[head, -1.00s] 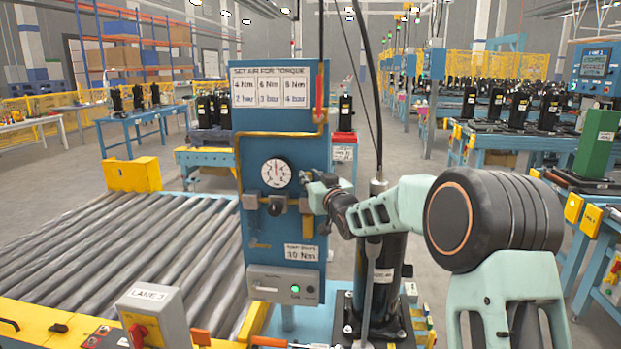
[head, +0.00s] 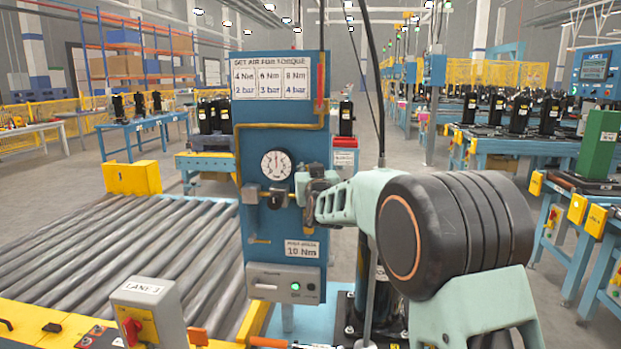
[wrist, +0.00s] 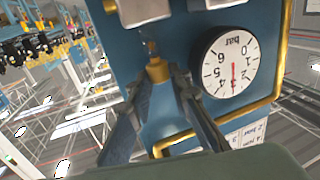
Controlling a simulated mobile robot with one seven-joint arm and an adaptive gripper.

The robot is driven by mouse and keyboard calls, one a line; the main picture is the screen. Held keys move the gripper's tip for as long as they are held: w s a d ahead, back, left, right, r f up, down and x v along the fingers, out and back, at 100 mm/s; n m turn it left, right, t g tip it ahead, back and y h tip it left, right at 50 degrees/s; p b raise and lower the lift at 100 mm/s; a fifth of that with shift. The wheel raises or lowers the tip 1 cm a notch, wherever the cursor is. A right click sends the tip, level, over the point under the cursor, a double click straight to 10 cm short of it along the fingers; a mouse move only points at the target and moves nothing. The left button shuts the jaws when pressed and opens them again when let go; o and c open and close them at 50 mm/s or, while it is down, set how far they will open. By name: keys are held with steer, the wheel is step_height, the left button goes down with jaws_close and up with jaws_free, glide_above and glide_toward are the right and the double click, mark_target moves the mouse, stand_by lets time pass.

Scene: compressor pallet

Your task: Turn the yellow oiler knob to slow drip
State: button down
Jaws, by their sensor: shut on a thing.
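The yellow oiler knob (wrist: 157,70) is a small brass-yellow cap on the blue panel, in the upper middle of the wrist view. My gripper (wrist: 158,80) has one finger on each side of the knob and is shut on it. In the head view, my gripper (head: 306,190) is at the right edge of the blue panel (head: 310,140), right of the dark regulator knob (head: 277,198). There my gripper and wrist hide the yellow knob. I cannot make out the knob's setting or any drip.
A round pressure gauge (head: 276,165) is close to my gripper; it also shows in the wrist view (wrist: 231,62). A yellow pipe (head: 237,150) runs around it. A roller conveyor (head: 120,255) lies left, with a LANE 3 switch box (head: 150,312) in front.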

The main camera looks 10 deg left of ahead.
steer(key=h+p, duration=0.1)
steer(key=m+h+p, duration=0.1)
steer(key=shift+a+r+p, duration=0.25)
steer(key=shift+a+p, duration=0.05)
steer(key=m+h+p, duration=0.2)
steer(key=h+p, duration=0.1)
steer(key=p, duration=0.2)
steer(key=shift+a+r+p, duration=0.1)
steer(key=shift+a+p, duration=0.05)
steer(key=shift+p, duration=0.15)
steer(key=shift+m+h+p, duration=0.5)
steer(key=shift+h+p, duration=0.1)
steer(key=shift+p, duration=0.55)
steer(key=shift+m+h+p, duration=0.3)
steer(key=shift+h+p, duration=0.2)
steer(key=shift+p, duration=0.3)
steer(key=shift+a+f+m+h+p, duration=0.1)
steer(key=shift+f+m+h+p, duration=0.3)
steer(key=shift+p, duration=0.35)
steer(key=c, duration=1.8)
jaws_free()
steer(key=shift+r, duration=0.1)
steer(key=shift+o, duration=0.2)
steer(key=shift+s+a, duration=0.1)
